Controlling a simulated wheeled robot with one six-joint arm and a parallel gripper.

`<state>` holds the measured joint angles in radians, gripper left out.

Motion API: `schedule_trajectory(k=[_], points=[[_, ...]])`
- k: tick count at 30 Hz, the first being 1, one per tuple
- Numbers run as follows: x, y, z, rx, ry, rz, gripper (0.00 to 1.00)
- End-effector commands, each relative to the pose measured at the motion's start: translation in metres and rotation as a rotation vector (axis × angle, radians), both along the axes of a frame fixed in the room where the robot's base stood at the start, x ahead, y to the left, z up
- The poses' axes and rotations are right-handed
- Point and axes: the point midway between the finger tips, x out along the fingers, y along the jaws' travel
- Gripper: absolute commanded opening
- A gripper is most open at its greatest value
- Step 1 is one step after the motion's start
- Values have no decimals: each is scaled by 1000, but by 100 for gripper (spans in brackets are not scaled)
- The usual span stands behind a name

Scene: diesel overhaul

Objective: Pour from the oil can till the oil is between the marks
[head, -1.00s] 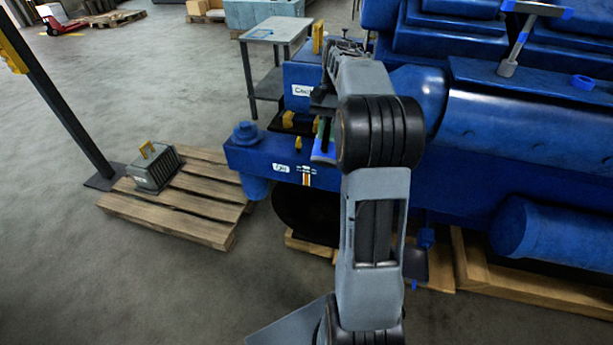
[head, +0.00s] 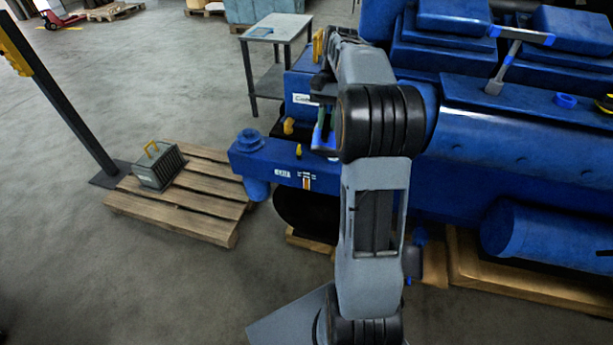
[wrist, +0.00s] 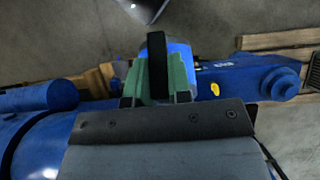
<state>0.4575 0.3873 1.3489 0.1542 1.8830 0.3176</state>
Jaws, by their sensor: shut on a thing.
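The oil can (wrist: 180,58) is blue with a black handle (wrist: 157,68), seen in the wrist view. My gripper (wrist: 158,85) has green fingers on both sides of the handle and is shut on it. In the head view, the can (head: 323,140) is a small blue patch left of my arm, mostly hidden by it, above the blue engine's near end. A small upright gauge (head: 307,183) with pale marks and a brownish column is on the engine's side, right of a white label (head: 282,173). The exact oil level is too small to read. No oil stream is visible.
The blue engine (head: 500,120) fills the right side. A yellow knob (head: 298,151) stands on its ledge, near a round blue flanged cap (head: 249,141). A wooden pallet (head: 190,205) bears a grey box with a yellow handle (head: 158,165). The floor at left front is clear.

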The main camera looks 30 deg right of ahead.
Motion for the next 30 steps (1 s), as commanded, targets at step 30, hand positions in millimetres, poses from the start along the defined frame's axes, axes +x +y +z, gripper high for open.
schedule_trajectory(k=[30], points=[[-52, 50, 3, 0, -3, 1, 0]])
